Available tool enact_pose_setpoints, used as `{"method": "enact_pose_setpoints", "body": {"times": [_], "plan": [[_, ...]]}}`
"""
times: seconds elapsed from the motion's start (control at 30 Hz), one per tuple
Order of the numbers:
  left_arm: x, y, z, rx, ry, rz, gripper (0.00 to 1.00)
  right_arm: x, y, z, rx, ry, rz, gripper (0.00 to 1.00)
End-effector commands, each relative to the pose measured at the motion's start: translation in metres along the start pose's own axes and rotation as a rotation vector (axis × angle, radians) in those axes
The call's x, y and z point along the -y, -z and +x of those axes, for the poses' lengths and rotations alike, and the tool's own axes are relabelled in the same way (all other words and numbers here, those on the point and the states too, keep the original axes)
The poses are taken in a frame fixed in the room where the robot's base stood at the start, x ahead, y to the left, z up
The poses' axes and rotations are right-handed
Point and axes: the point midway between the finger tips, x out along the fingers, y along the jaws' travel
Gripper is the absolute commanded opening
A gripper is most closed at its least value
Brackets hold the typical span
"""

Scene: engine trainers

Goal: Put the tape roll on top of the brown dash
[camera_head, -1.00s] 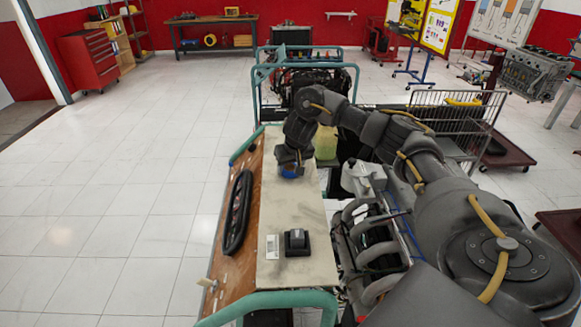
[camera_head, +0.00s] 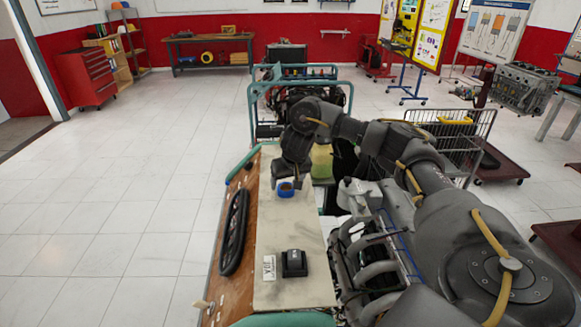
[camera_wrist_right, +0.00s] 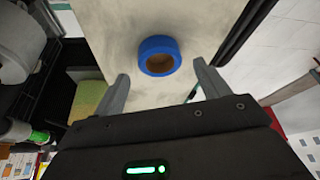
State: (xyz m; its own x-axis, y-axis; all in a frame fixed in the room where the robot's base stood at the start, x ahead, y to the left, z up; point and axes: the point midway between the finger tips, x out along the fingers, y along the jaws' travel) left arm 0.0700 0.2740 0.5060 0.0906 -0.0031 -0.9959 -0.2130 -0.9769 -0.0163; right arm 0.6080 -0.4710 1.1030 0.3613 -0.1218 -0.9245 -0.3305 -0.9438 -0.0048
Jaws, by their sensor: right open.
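The blue tape roll (camera_head: 286,193) lies flat on the far part of a pale beige board (camera_head: 285,225). It also shows in the right wrist view (camera_wrist_right: 157,43), just beyond and between the fingertips. My right gripper (camera_wrist_right: 161,73) is open and empty, with a finger to either side of the roll's near edge. In the head view my right gripper (camera_head: 290,175) is just behind the roll and partly hidden by its wrist. A brown wooden panel (camera_head: 232,287) runs along the board's left side; I cannot tell if it is the brown dash. My left gripper is not in view.
A small black box (camera_head: 294,263) and a white label (camera_head: 269,267) are on the near board. An engine (camera_head: 375,250) stands close to the right. Open floor lies to the left.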

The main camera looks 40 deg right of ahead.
Motion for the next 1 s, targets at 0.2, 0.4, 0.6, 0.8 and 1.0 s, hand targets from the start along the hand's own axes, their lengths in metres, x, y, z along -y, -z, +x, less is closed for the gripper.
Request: {"method": "enact_pose_setpoints", "body": {"times": [0.2, 0.4, 0.6, 0.8, 1.0], "plan": [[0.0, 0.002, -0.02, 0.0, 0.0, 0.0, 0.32, 0.0, 0.003, -0.053, -0.005, 0.0, -0.003, 0.75], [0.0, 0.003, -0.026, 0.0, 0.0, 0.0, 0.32, 0.0, 0.002, -0.079, -0.003, 0.0, -0.002, 0.75], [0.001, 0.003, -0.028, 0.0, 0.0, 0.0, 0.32, 0.0, 0.001, -0.089, -0.001, 0.0, -0.001, 0.75], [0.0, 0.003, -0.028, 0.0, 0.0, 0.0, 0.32, 0.0, 0.0, -0.09, 0.0, 0.0, 0.0, 0.75], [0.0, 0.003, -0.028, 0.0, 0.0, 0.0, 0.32, 0.0, 0.0, -0.09, 0.0, 0.0, 0.0, 0.75]]}}
